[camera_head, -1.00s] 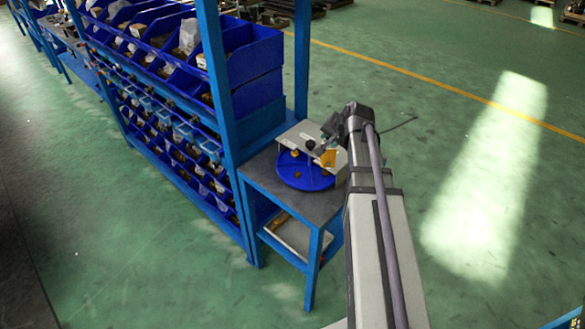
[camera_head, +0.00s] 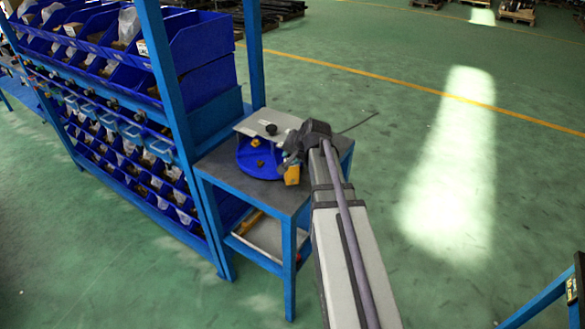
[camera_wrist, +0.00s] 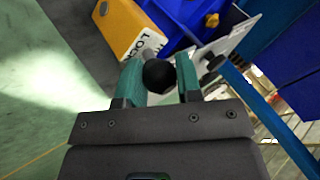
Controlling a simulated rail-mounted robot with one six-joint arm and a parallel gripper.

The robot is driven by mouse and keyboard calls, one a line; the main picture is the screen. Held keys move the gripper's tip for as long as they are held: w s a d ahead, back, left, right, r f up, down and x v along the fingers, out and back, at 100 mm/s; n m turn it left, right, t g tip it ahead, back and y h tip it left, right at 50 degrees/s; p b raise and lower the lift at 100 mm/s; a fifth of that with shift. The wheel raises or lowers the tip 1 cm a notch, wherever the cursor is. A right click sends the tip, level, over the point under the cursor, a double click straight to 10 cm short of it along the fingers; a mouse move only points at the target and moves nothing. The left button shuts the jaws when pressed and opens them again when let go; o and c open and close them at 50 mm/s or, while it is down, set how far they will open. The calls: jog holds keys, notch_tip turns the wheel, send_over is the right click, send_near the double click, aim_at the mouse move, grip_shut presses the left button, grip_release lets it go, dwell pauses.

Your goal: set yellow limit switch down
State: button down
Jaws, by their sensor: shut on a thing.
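The yellow limit switch (camera_head: 292,175) is at the right edge of the blue round piece on the small table. In the wrist view the yellow switch body (camera_wrist: 128,32) shows dark lettering and a grey stem with a black ball end. My gripper (camera_wrist: 158,78) has its teal fingers closed around that black end. In the head view my gripper (camera_head: 290,158) is partly hidden by its own wrist. I cannot tell whether the switch touches the tabletop (camera_head: 217,168).
The blue round piece (camera_head: 247,163) and a grey plate with a black knob (camera_head: 268,122) stand close beside the switch. A blue rack of bins (camera_head: 195,45) rises to the left. Bare tabletop shows in front; open green floor (camera_head: 400,130) lies right.

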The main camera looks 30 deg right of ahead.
notch_tip(320, 180, down, 2)
jog(key=shift+f+b, duration=0.2)
jog(key=shift+b, duration=0.15)
jog(key=shift+r, duration=0.3)
jog(key=shift+f, duration=0.25)
jog(key=c, duration=0.8)
grip_release()
jog(key=shift+r, duration=0.1)
